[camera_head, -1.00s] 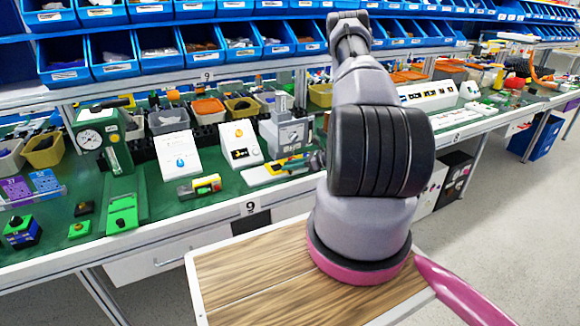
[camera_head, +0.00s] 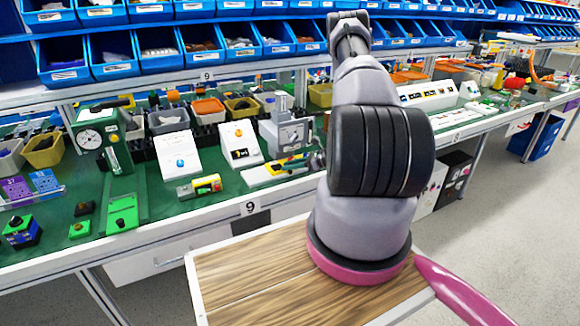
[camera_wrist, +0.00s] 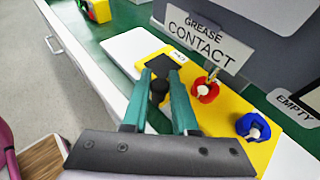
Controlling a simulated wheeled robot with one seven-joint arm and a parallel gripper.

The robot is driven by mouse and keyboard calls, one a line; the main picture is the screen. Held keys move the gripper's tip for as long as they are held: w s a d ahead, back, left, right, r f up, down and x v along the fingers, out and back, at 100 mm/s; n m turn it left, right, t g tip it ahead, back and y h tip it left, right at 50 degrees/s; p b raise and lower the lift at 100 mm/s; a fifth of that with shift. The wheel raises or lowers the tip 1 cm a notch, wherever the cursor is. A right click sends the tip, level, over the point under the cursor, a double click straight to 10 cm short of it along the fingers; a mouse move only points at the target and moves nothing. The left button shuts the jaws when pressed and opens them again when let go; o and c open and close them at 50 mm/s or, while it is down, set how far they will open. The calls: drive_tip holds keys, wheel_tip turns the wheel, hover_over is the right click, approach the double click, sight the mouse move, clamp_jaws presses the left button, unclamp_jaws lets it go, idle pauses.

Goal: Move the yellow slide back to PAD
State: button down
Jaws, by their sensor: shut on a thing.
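The yellow slide (camera_wrist: 232,122) is a flat yellow plate on a white base (camera_wrist: 128,48) in the wrist view. A dark square pad lies at its far left end, beside a small white label that I cannot read surely. A black knob (camera_wrist: 158,88) stands up between the teal fingers of my gripper (camera_wrist: 162,80), which is shut on it. A red-ringed fitting (camera_wrist: 206,90) and a blue-ringed fitting (camera_wrist: 253,126) sit to the right. In the head view the yellow slide (camera_head: 286,166) shows at the front of a grey machine, with my gripper mostly hidden by my arm.
A grey housing with a "GREASE CONTACT" sign (camera_wrist: 205,38) stands close behind the fingers. An "EMPTY" label (camera_wrist: 292,106) is at the right. Blue bins (camera_head: 110,55) line the shelf above.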

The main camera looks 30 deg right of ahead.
drive_tip(key=d, duration=0.7)
drive_tip(key=shift+w+d, duration=0.15)
drive_tip(key=shift+d, duration=0.05)
drive_tip(key=c, duration=0.7)
unclamp_jaws()
drive_tip(key=shift+d, duration=0.15)
drive_tip(key=shift+r, duration=0.1)
drive_tip(key=v, duration=1)
drive_tip(key=shift+s+d, duration=0.2)
drive_tip(key=shift+s, duration=0.1)
